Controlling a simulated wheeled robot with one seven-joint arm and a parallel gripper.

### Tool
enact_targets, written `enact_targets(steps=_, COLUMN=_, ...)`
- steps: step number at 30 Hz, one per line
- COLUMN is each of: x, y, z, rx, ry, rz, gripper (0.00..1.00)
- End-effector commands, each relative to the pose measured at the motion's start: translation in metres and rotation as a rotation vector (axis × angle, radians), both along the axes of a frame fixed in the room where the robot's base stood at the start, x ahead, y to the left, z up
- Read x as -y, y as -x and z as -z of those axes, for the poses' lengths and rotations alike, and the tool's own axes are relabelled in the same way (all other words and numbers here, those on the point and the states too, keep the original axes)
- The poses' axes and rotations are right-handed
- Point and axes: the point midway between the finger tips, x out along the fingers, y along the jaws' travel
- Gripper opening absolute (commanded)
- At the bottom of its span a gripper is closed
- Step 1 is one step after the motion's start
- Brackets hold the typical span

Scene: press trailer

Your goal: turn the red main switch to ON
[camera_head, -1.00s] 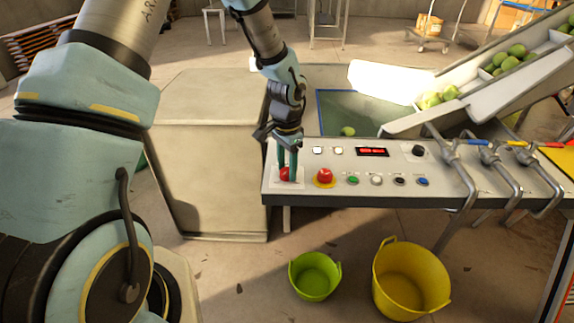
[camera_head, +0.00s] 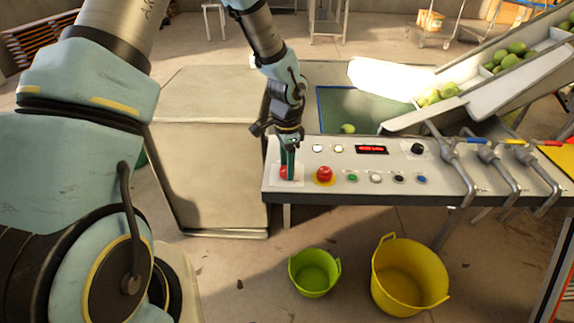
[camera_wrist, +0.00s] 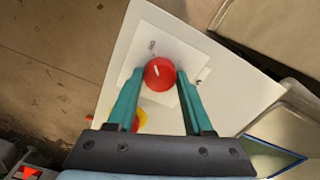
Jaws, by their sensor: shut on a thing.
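The red main switch (camera_head: 284,173) is a round red knob on a white square plate at the left end of the control panel. In the wrist view the knob (camera_wrist: 160,74) shows a short white line on its face, tilted a little off the fingers' direction. My gripper (camera_head: 288,172) points down onto it. In the wrist view the green fingers (camera_wrist: 160,80) stand on both sides of the knob and are shut on it. Small marks lie on the plate around the knob, too small to read. The fingers hide part of the knob in the head view.
A red mushroom button on a yellow ring (camera_head: 324,175) sits just right of the switch. Several small buttons, a red display (camera_head: 372,150) and a black knob (camera_head: 418,149) are farther right. Levers (camera_head: 473,180) stand at the panel's right. Green (camera_head: 315,272) and yellow (camera_head: 410,280) buckets stand on the floor.

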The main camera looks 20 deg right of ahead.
Motion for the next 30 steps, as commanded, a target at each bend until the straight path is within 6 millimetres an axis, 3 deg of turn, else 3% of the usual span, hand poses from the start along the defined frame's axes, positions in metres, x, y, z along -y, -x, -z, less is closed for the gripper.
enact_targets(steps=1, x=0.001, y=-0.001, z=-0.001, rx=0.002, ry=0.002, rz=0.002, gripper=0.00)
enact_targets(steps=2, x=0.001, y=-0.001, z=-0.001, rx=0.002, ry=0.002, rz=0.002, gripper=0.53)
enact_targets(steps=9, x=0.001, y=0.000, z=0.000, rx=0.001, ry=0.001, rz=0.001, gripper=0.80)
enact_targets(steps=20, x=0.001, y=-0.001, z=-0.006, rx=0.003, ry=0.002, rz=0.000, gripper=0.81)
enact_targets(steps=30, x=0.001, y=-0.002, z=-0.066, rx=0.006, ry=0.004, rz=-0.001, gripper=0.81)
